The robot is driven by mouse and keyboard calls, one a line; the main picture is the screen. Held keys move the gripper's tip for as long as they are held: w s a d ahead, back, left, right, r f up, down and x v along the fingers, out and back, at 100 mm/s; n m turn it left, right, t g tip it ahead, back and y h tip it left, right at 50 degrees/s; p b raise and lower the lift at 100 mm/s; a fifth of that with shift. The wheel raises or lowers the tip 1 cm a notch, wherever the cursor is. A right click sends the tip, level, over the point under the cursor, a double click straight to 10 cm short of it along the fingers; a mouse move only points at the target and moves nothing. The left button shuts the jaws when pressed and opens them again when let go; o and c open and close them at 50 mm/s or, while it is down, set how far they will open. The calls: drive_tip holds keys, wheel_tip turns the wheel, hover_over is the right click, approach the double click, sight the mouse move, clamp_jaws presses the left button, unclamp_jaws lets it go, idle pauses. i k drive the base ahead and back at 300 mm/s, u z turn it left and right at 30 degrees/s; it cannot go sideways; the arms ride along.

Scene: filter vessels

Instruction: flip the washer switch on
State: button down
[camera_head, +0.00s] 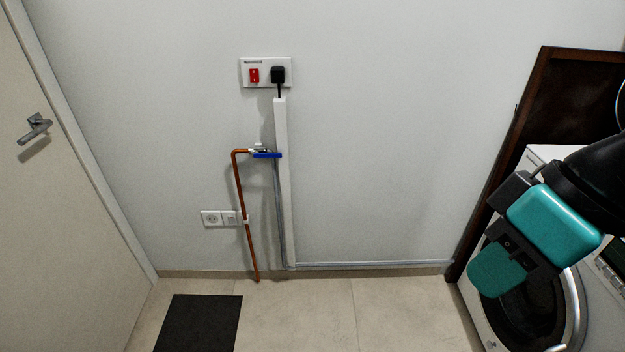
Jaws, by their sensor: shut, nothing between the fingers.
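The red switch (254,76) sits on the left half of a white wall plate (265,85), high on the back wall. Small dark lettering above it is too small to read. I cannot tell which way the rocker is tipped. A black plug (278,74) sits in the right half of the plate, its cord running down. The white washer (543,153) stands at the right edge, partly hidden by my arm. My gripper (497,272), teal and black, is in front of the washer at the right. It is shut and empty, far from the switch.
A copper pipe (239,190) with a blue-handled valve (267,155) and a white cable duct (281,180) run below the plate. Low wall sockets (221,218) are left of the pipe. A door (50,200) is at left, a dark mat (198,325) on the floor. The middle floor is clear.

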sight(254, 72)
drive_tip(key=u, duration=0.7)
drive_tip(key=i, duration=0.8)
drive_tip(key=u, duration=0.1)
